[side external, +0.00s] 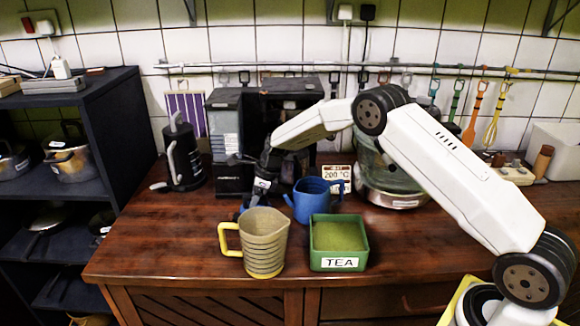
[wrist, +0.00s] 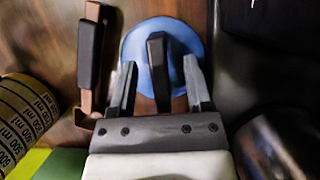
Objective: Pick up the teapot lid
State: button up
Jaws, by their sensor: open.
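In the wrist view a round blue piece that looks like the teapot lid (wrist: 188,33) lies ahead of my gripper (wrist: 160,62). A black upright piece, apparently its handle, stands between my two fingers with a gap on each side. My gripper is open. In the side view my gripper (side external: 258,190) is low over the counter, behind the beige jug. A bit of blue shows by the fingers there, mostly hidden. I cannot tell whether the fingers touch the lid.
The beige measuring jug (side external: 262,245) with a yellow handle stands in front. A blue jug (side external: 313,203) and a green TEA box (side external: 338,260) stand to the right. A black kettle (side external: 183,160) stands at the back left. The left front of the brown counter (side external: 150,245) is clear.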

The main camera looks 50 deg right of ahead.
dwell(0.4)
grip_shut()
jog(key=shift+r, duration=0.15)
notch_tip(320, 180, up, 18)
dwell(0.8)
dwell(0.5)
jog(key=s+d+f+n+g+y, duration=0.1)
jog(key=s+d+n, duration=0.3)
jog(key=s+d, duration=0.5)
jog(key=s, duration=0.4)
jog(key=shift+d+f+n, duration=0.15)
jog(key=shift+d+n, duration=0.15)
